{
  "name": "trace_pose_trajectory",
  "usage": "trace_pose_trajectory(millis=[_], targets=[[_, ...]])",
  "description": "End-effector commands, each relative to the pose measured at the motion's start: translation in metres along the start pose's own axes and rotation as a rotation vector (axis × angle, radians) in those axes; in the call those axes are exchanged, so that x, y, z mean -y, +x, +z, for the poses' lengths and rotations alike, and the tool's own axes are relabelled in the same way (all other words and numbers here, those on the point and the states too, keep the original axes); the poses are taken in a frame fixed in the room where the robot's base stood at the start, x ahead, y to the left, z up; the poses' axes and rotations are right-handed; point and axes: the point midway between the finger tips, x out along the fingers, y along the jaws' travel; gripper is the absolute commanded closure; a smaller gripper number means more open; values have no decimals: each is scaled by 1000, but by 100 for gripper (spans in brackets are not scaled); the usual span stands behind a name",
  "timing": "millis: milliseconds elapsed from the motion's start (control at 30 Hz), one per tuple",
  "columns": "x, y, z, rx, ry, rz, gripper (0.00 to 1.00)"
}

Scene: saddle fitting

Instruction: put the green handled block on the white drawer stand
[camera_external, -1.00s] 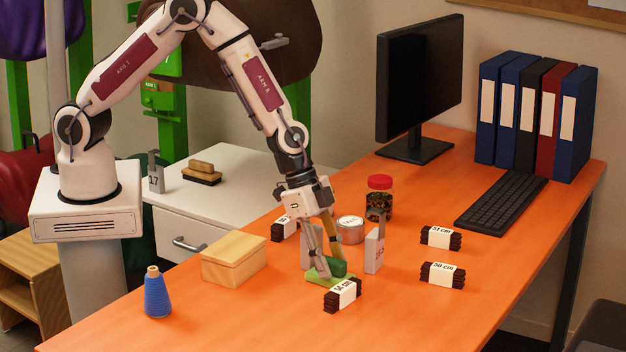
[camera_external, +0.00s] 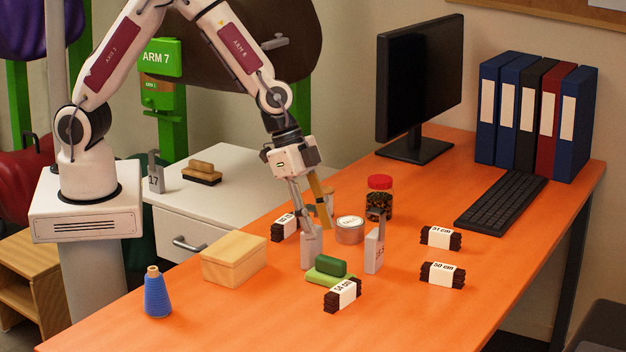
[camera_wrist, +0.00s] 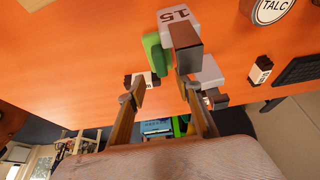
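The green handled block (camera_external: 325,277), with a light green base and a dark green handle, lies on the orange table. It also shows in the wrist view (camera_wrist: 152,52), beside a pale weight marked 15 (camera_wrist: 179,18). My gripper (camera_external: 317,230) is above and behind the block, close over the pale weight (camera_external: 309,256). Its fingers are apart with nothing visibly held between them; the wrist view also shows them spread (camera_wrist: 158,88). The white drawer stand (camera_external: 250,182) is at the left, behind the table, its drawer shut.
The stand carries a brown brush (camera_external: 202,173) and a grey weight (camera_external: 155,178). Around the block are a dark bundle (camera_external: 343,295), another grey weight (camera_external: 374,251), a tin (camera_external: 350,231) and a jar (camera_external: 379,198). A wooden box (camera_external: 234,260) and blue cone (camera_external: 157,295) stand left.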

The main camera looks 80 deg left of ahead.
Motion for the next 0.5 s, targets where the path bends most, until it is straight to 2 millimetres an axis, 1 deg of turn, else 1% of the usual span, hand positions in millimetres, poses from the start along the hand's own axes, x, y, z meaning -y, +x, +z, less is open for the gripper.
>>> trace_pose_trajectory(millis=[33, 200, 333, 500], targets=[[0, -7, -1, -3, 0, -2, 66], [0, -23, -1, -3, 0, -1, 66], [0, -31, 0, -1, 0, -1, 66], [0, -36, 0, 0, -1, 0, 66]])
